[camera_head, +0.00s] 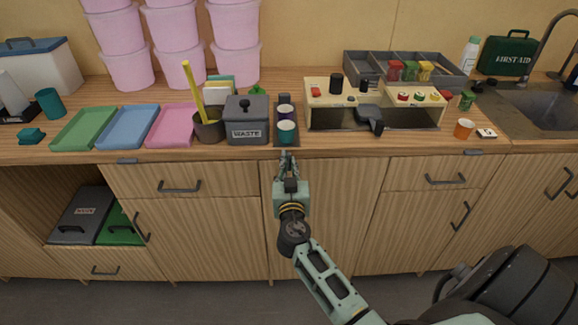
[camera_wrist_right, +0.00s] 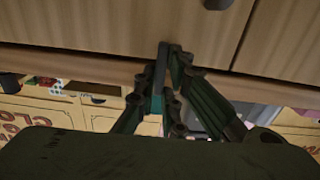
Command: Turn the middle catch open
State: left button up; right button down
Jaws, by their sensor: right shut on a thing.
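My right gripper (camera_head: 287,160) reaches up to the front edge of the worktop, above the middle cupboard door (camera_head: 325,215). Its fingers are closed at the place of the middle catch, between the two other catches. The fingers cover the middle catch, so I cannot tell how far it is turned. In the right wrist view, the gripper's fingertips (camera_wrist_right: 170,50) are close together against the wood front. A left catch (camera_head: 127,160) and a right catch (camera_head: 473,152) sit under the worktop edge, both lying flat along it. My left gripper is out of view.
On the worktop above the gripper stand a dark tray of cups (camera_head: 287,133), a grey waste bin (camera_head: 247,118) and a wooden stand (camera_head: 375,100). Drawer handles (camera_head: 179,186) (camera_head: 445,179) stick out on either side. The floor in front is clear.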

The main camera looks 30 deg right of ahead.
jog(key=n+b, duration=0.1)
jog(key=n, duration=0.2)
jog(key=shift+s+d+f+b, duration=0.1)
jog(key=shift+d+b, duration=0.05)
jog(key=shift+b, duration=0.15)
jog(key=n, duration=0.6)
jog(key=r+n, duration=0.1)
jog(key=n, duration=0.2)
jog(key=shift+s+d, duration=0.2)
jog(key=shift+d, duration=0.05)
jog(key=n+p, duration=0.1)
jog(key=n, duration=0.4)
jog(key=shift+r, duration=0.15)
jog(key=shift+n, duration=0.5)
jog(key=c, duration=1.8)
grip_release()
jog(key=shift+c, duration=0.2)
